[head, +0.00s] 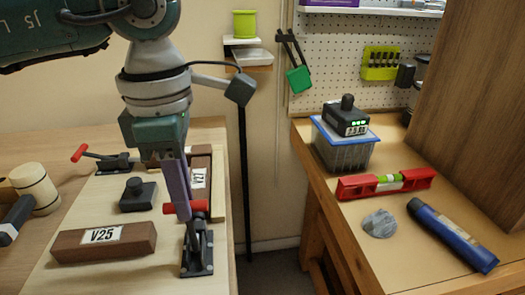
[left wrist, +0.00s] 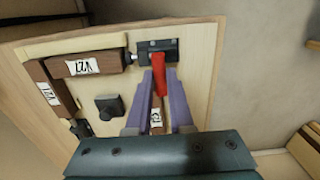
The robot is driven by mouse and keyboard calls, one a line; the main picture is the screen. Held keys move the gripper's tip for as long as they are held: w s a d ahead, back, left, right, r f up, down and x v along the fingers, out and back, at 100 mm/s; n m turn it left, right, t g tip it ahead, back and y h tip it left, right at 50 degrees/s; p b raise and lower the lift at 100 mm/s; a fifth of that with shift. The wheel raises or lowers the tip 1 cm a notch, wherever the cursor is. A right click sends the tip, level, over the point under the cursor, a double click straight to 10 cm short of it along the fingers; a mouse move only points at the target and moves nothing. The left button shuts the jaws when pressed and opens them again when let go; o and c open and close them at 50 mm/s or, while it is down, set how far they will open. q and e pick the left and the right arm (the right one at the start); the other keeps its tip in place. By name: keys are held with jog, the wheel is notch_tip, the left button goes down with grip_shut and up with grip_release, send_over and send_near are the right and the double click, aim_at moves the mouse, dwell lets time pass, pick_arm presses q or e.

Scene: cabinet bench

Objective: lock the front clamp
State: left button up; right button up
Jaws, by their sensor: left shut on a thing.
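The front clamp (head: 197,255) is a dark metal toggle clamp with a red handle (head: 200,207), at the near right of the pale board. Its lever stands up from the base in the head view. In the left wrist view the clamp (left wrist: 157,46) is at the board's edge, with its rod towards the end of a brown block. My left gripper (head: 178,200) points down with purple fingers shut on the red handle (left wrist: 159,78), which shows between them in the left wrist view. The fingers partly hide the handle. My right gripper is not in view.
The pale board (head: 85,205) carries brown blocks labelled V25 (head: 105,240) and V27 (head: 198,180), a black knob piece (head: 138,193) and another red-handled clamp (head: 100,158). A mallet (head: 35,188) lies left. The right bench holds a bin (head: 343,150), red level (head: 385,183) and blue tube (head: 452,235).

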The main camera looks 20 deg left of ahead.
pick_arm(q)
jog(key=shift+s+d+f, duration=0.1)
jog(key=shift+s+d, duration=0.2)
jog(key=shift+s, duration=0.2)
jog(key=shift+s+d+f, duration=0.25)
jog(key=shift+s+d, duration=0.05)
jog(key=shift+s, duration=0.2)
jog(key=shift+o, duration=0.2)
jog(key=shift+s+d+f, duration=0.3)
jog(key=shift+s+f, duration=0.1)
jog(key=shift+s, duration=0.1)
jog(key=shift+f, duration=0.1)
jog(key=shift+o, duration=0.2)
jog(key=shift+s+d+f+b, duration=0.25)
jog(key=shift+s+f+b, duration=0.05)
jog(key=shift+s+f, duration=0.2)
jog(key=shift+f, duration=0.1)
